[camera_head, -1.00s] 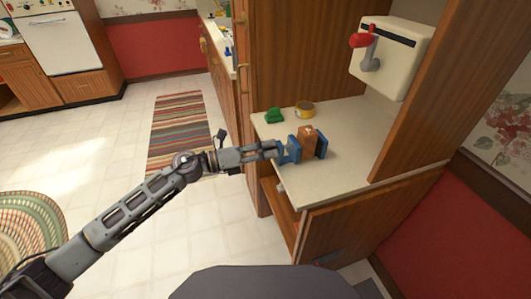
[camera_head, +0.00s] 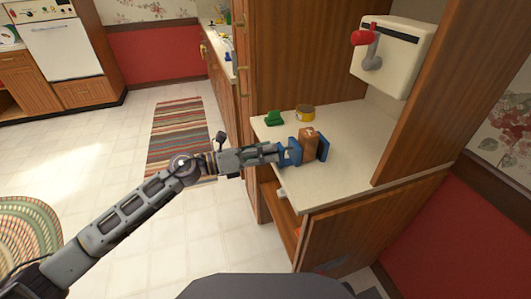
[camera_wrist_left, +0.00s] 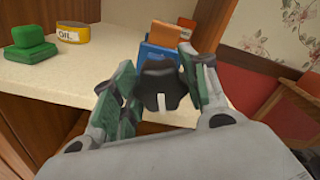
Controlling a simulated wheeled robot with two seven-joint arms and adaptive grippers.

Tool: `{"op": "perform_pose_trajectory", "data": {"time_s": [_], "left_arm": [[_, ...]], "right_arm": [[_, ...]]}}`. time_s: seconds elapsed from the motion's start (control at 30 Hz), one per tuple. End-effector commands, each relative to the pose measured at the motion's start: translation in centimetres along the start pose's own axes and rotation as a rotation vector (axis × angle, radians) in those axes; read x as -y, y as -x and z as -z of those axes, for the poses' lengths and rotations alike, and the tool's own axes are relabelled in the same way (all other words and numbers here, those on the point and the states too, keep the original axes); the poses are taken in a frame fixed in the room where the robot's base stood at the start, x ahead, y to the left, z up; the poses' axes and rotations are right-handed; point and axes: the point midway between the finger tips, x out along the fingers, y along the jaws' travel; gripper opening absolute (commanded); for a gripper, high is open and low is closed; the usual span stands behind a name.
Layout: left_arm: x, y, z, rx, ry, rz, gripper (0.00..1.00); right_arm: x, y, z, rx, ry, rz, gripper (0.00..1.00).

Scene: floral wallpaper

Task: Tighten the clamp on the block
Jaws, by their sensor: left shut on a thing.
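The blue clamp (camera_head: 322,149) stands on the counter near its front left edge, with its jaws on either side of the brown wooden block (camera_head: 308,141). In the left wrist view the clamp (camera_wrist_left: 157,55) and block (camera_wrist_left: 166,33) are partly hidden behind a black knob (camera_wrist_left: 158,86) with a white mark. My left gripper (camera_head: 278,152) reaches in from the left at the clamp's near side. In the wrist view its green-padded fingers (camera_wrist_left: 160,88) are shut on the knob from both sides. In the head view the gripper hides the knob. My right gripper is not in view.
A green object (camera_head: 274,118) and a yellow can (camera_head: 305,112) labelled "OIL" in the wrist view stand behind the clamp. A white wall box (camera_head: 391,55) with a red-handled crank is above the counter. A wooden panel (camera_head: 437,100) bounds the right side.

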Motion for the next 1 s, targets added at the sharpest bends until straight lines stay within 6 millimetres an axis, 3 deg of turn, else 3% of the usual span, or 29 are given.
{"op": "perform_pose_trajectory", "data": {"time_s": [0.27,0.3,0.43,1.0], "left_arm": [[-0.09,0.01,0.35,-0.006,0.002,0.000,0.20],[-0.09,0.01,0.34,-0.006,0.002,-0.001,0.49],[-0.06,0.01,0.23,-0.004,0.002,0.000,0.66],[-0.09,0.79,0.04,-0.001,0.001,-0.002,0.66]], "right_arm": [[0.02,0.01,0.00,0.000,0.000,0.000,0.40],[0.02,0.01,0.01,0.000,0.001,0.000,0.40],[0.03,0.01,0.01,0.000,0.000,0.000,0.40],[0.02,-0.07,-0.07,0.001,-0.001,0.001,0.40]]}}
